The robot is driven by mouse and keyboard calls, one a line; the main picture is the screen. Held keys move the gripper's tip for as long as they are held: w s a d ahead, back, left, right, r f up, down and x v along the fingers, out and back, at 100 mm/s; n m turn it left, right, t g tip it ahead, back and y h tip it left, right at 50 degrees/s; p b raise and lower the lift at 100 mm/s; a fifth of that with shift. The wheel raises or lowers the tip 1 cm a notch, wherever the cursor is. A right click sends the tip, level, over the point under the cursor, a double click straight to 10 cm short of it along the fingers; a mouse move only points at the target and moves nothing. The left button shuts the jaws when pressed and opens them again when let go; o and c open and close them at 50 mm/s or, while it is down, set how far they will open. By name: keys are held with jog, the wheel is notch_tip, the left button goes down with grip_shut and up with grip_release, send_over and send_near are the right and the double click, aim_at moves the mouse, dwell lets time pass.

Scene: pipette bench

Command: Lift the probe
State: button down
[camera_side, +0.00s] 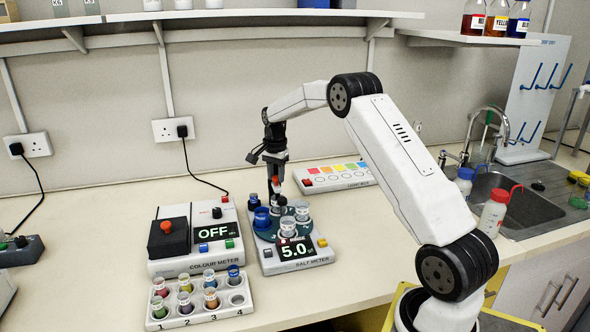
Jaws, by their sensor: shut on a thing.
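The salt meter (296,264) stands on the bench with its display reading "5.0". Its dark round platform (262,236) carries blue and clear small vessels. My gripper (275,178) points down just above this platform and is shut on the slim probe (277,188), which shows a red and pale part at the jaws. The probe's lower end is among the vessels, and I cannot tell whether it is inside one of them.
The colour meter (214,234), reading "OFF", stands left of the salt meter. A white rack (238,298) with several coloured vials is in front. A light box (335,176) lies behind. A sink (515,200) and a red-capped bottle (494,214) are at right.

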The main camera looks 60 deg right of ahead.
notch_tip(320, 180, up, 6)
jog(key=shift+f, duration=0.1)
dwell(0.4)
jog(key=shift+c, duration=1.8)
grip_release()
notch_tip(320, 180, up, 8)
jog(key=shift+f, duration=0.15)
